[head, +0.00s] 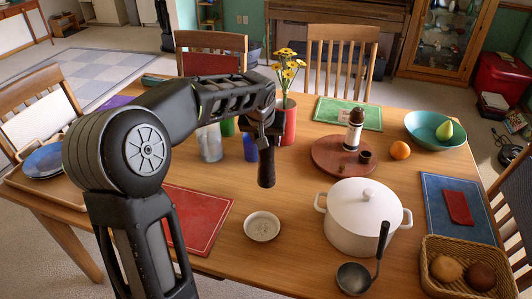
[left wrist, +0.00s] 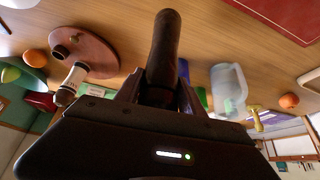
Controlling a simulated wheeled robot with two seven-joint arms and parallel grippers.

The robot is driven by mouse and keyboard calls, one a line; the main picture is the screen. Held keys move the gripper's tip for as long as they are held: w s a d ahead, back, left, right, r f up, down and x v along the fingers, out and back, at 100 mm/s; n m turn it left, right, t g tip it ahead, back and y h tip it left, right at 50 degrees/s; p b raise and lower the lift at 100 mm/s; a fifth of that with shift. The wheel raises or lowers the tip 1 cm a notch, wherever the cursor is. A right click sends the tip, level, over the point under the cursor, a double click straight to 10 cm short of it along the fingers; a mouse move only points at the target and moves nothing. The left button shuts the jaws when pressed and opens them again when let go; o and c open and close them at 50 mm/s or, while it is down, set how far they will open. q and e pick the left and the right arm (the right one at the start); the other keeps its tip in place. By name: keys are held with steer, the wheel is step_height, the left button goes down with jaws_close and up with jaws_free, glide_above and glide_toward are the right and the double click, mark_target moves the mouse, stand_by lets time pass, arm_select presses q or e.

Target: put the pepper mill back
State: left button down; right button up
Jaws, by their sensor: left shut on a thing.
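My left gripper (head: 266,128) is shut on a dark brown pepper mill (head: 266,168), which hangs below it above the middle of the table. In the left wrist view the mill (left wrist: 164,45) stands out from between my fingers (left wrist: 160,88). A round reddish board (head: 328,158) lies on the table to the right of the mill, apart from it. A bottle with a pale label and dark top (head: 354,130) and a small dark cup (head: 366,157) stand on the board. My right gripper is not in view.
A white lidded pot (head: 362,210) stands in front of the board, with a ladle (head: 355,277) nearby. A red vase of yellow flowers (head: 287,122), a blue cup (head: 250,148) and a clear pitcher (head: 209,143) stand near the mill. A small bowl (head: 262,226) sits in front.

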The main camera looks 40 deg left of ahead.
mark_target(266, 150)
arm_select(q)
steer(key=shift+f, duration=0.15)
steer(key=shift+f, duration=1.8)
steer(key=shift+f, duration=0.15)
steer(key=c, duration=0.7)
jaws_free()
steer(key=shift+s+r, duration=0.1)
steer(key=shift+r, duration=0.3)
steer(key=v, duration=1.1)
steer(key=shift+s+d+r+b, duration=0.1)
steer(key=shift+r+b, duration=0.1)
steer(key=shift+b, duration=0.15)
